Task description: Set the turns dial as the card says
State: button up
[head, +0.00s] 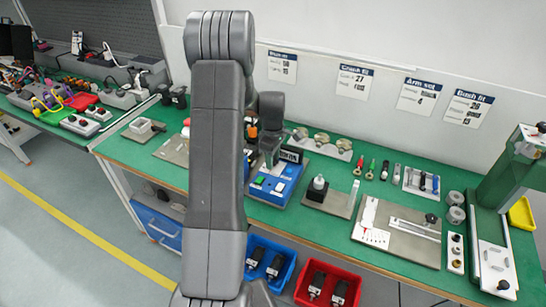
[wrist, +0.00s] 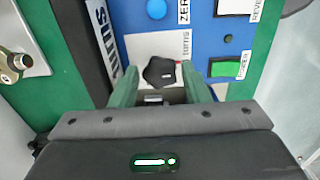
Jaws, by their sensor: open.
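The turns dial (wrist: 159,72) is a black knob with a small white mark, on a white plate of the blue unit (wrist: 203,20); print beside it reads "TURNS". In the head view the blue unit (head: 285,186) stands on the green bench, partly behind my arm. My gripper (wrist: 161,78) is open, its two green fingers either side of the dial with gaps visible; whether they reach down around it I cannot tell. In the head view my gripper (head: 270,160) is over the unit. Several cards hang behind, including the leftmost card (head: 283,67); its print is too small to read surely.
A black display strip (wrist: 101,45) lies left of the dial. Bench tools, a grey plate (head: 410,245) and a green press (head: 505,180) stand to the right.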

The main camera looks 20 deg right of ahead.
jog(key=c, duration=0.7)
jog(key=shift+f+m+b, duration=0.1)
jog(key=shift+m+b, duration=0.2)
jog(key=shift+m, duration=0.2)
jog(key=m+b, duration=0.2)
jog(key=m, duration=0.2)
jog(key=shift+m, duration=0.4)
jog(key=m+b, duration=0.1)
jog(key=m, duration=0.4)
jog(key=shift+b, duration=0.3)
jog(key=m+b, duration=0.1)
jog(key=m, duration=0.5)
jog(key=shift+m, duration=0.3)
jog(key=m, duration=0.6)
jog(key=shift+m+b, duration=0.3)
